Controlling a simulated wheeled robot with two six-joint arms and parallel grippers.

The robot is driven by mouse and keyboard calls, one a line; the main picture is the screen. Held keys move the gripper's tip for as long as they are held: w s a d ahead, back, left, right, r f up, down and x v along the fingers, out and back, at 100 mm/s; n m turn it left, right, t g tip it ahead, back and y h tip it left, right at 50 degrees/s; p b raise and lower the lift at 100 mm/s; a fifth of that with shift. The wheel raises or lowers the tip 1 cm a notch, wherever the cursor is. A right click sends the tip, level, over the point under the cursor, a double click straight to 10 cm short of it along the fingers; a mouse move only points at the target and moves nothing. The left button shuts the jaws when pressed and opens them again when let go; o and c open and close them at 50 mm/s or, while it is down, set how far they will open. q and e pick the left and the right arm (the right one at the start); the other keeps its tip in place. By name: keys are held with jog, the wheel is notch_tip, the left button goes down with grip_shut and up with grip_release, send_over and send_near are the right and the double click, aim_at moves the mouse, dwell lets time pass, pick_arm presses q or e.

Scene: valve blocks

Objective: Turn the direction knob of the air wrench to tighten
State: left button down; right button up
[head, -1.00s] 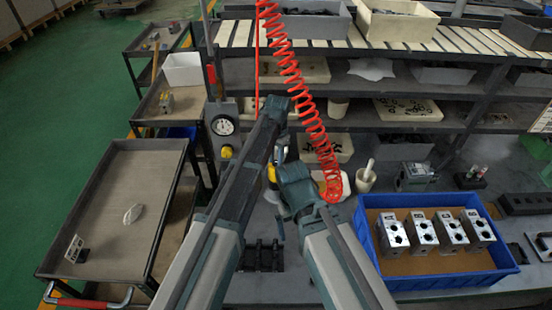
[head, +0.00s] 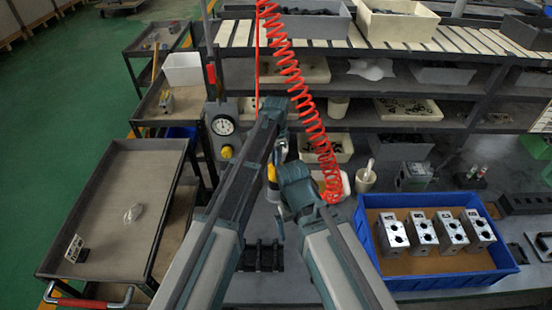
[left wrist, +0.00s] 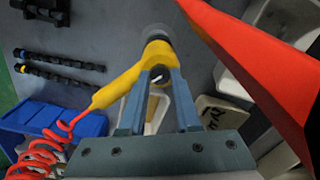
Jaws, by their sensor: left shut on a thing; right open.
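The yellow air wrench (left wrist: 125,85) is between the fingers of my left gripper (left wrist: 156,105) in the left wrist view. The gripper is shut on it, and a grey round end of the wrench points away. In the head view only a small yellow part of the wrench (head: 271,172) shows between my two arms. My left gripper (head: 277,160) is there, mostly hidden by its own arm. My right gripper (head: 283,207) is open, just below and close to the wrench; its fingers are largely hidden.
A red coiled hose (head: 304,90) hangs down beside the grippers. A blue tray (head: 445,272) with several metal valve blocks stands at the right. A large red shape (left wrist: 250,60) crosses the left wrist view close up.

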dwell(0.3)
pick_arm(q)
jog(key=c, duration=0.6)
grip_release()
jog(key=shift+r, duration=0.1)
notch_tip(320, 180, up, 14)
jog(key=p, duration=1.4)
jog(key=shift+s, duration=0.15)
jog(key=shift+f, duration=0.2)
